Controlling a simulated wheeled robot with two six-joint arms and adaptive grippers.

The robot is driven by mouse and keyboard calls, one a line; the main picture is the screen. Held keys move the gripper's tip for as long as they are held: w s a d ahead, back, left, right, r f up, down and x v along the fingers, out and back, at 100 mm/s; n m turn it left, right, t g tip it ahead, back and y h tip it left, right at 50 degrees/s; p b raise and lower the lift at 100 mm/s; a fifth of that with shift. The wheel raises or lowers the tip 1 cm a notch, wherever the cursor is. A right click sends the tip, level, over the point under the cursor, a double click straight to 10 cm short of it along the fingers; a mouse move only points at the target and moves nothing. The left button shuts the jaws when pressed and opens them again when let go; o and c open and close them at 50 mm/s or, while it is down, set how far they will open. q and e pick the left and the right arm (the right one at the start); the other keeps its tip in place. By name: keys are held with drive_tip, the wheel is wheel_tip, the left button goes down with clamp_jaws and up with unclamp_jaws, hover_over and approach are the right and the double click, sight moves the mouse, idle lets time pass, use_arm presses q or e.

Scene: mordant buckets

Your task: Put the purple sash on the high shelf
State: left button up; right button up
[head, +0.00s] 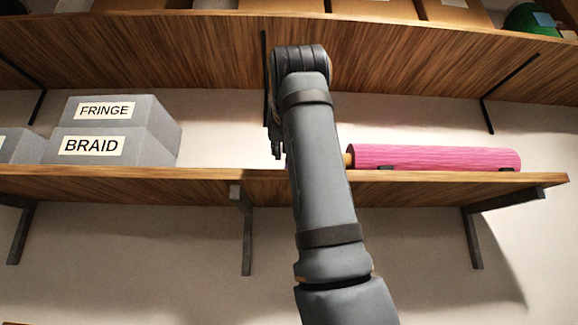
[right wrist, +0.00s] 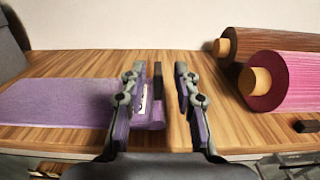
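The purple sash (right wrist: 60,101) lies flat on the wooden shelf in the right wrist view, its right end reaching between my right gripper's fingers. I cannot make it out in the head view. My right gripper (right wrist: 160,78) is open above the shelf, one finger over the sash and the other to its right, with a visible gap between them. In the head view my right arm rises in front of the shelf, and only part of the gripper (head: 276,142) shows above the shelf edge. My left gripper is not in view.
The middle shelf (head: 424,186) holds grey FRINGE (head: 150,112) and BRAID (head: 148,150) boxes at left and a pink roll (head: 435,157) at right. A brown roll (right wrist: 262,42) lies behind the pink one. An upper shelf (head: 400,62) overhead carries several boxes and a green item (head: 520,18).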

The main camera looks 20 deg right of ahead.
use_arm(q)
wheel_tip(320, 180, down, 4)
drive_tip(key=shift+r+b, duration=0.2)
drive_tip(key=shift+b, duration=1)
use_arm(e)
drive_tip(key=v, duration=0.8)
drive_tip(key=shift+s, duration=0.25)
drive_tip(key=shift+s+a+r, duration=0.1)
drive_tip(key=shift+s, duration=0.05)
